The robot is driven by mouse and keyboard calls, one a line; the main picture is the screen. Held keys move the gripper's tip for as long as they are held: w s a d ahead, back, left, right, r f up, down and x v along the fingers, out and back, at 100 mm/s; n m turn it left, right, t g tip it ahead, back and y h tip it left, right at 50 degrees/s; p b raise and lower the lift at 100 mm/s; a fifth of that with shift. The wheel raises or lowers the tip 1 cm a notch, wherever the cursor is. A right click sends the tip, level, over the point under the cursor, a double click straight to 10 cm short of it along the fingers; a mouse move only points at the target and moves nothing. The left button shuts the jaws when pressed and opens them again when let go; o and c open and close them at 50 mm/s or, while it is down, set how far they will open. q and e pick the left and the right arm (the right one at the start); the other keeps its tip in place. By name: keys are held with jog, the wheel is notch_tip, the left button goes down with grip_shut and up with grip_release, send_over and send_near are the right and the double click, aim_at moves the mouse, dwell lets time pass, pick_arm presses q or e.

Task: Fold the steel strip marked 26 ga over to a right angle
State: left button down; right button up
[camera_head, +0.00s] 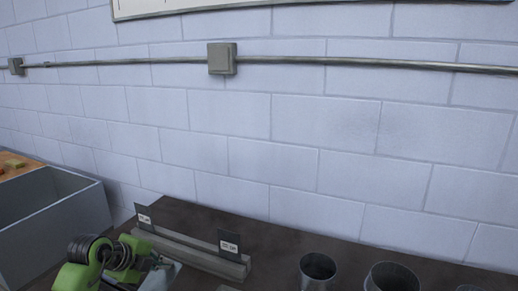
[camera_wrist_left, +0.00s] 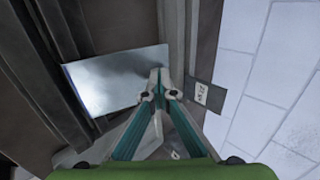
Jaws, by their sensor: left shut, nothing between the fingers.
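A shiny flat steel strip (camera_wrist_left: 112,82) lies beside a long metal bar in the left wrist view. It looks flat, with no upright fold visible. In the head view a grey bar (camera_head: 190,250) runs along the bench and carries a left label plate (camera_head: 143,216) and a right label plate (camera_head: 229,243). The print is too small to read. One label plate (camera_wrist_left: 205,95) also shows in the left wrist view, right of the fingers. My left gripper (camera_wrist_left: 158,84) is shut and empty, its tips at or over the strip's right end; contact is unclear. My right gripper is out of view.
The dark bench (camera_head: 290,232) stands against a white block wall. Open round cans (camera_head: 318,267) and (camera_head: 392,278) stand at the front right. A grey open bin (camera_head: 50,225) is at the left. A conduit with boxes runs along the wall.

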aim_at(168, 271)
pick_arm(q)
jog(key=shift+w+d+f, duration=0.1)
jog(key=shift+w+f, duration=0.05)
jog(key=shift+f, duration=0.65)
jog(key=shift+f+b, duration=0.15)
jog(key=shift+b, duration=0.15)
jog(key=shift+w+f+b, duration=0.35)
jog(key=shift+f+b, duration=0.15)
jog(key=shift+f, duration=0.25)
jog(key=shift+d+f, duration=0.1)
jog(key=shift+f, duration=0.05)
